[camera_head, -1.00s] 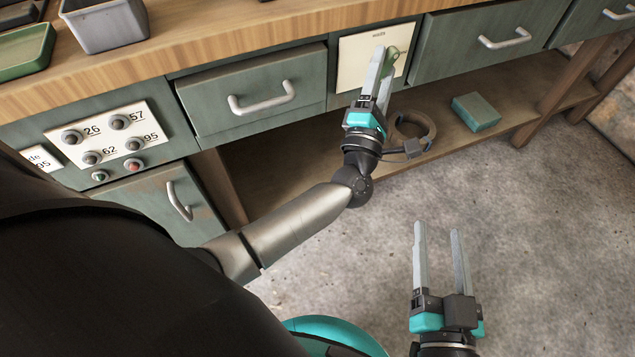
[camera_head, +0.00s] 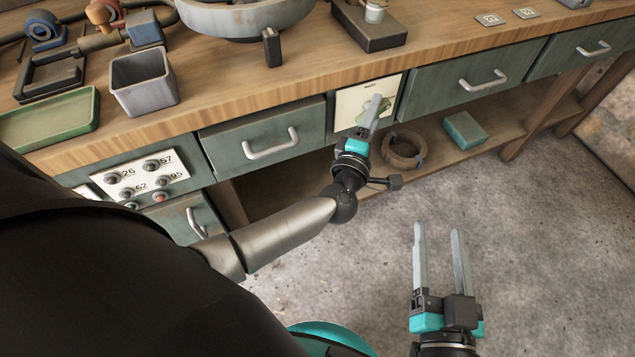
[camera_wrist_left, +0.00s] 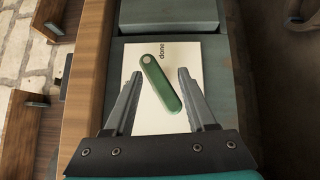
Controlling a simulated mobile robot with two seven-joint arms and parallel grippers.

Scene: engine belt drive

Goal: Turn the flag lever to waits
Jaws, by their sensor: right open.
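The green flag lever (camera_wrist_left: 160,83) is a rounded bar with a pale round pivot at one end, on a cream panel (camera_wrist_left: 150,124) in the bench front. In the left wrist view it slants between my left gripper's fingers (camera_wrist_left: 160,74), which are open with gaps on both sides. The panel reads "done" in that view. In the head view my left gripper (camera_head: 374,106) covers part of the cream panel (camera_head: 344,105) and most of the lever; a small label at its top appears to read "waits". My right gripper (camera_head: 438,228) is open and empty above the floor.
Drawers with handles (camera_head: 268,145) flank the panel. A ring (camera_head: 403,151) and a teal box (camera_head: 465,130) lie on the shelf below. A knob panel (camera_head: 140,180) is at left. A grey bin (camera_head: 145,85) and green tray (camera_head: 45,123) stand on the bench.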

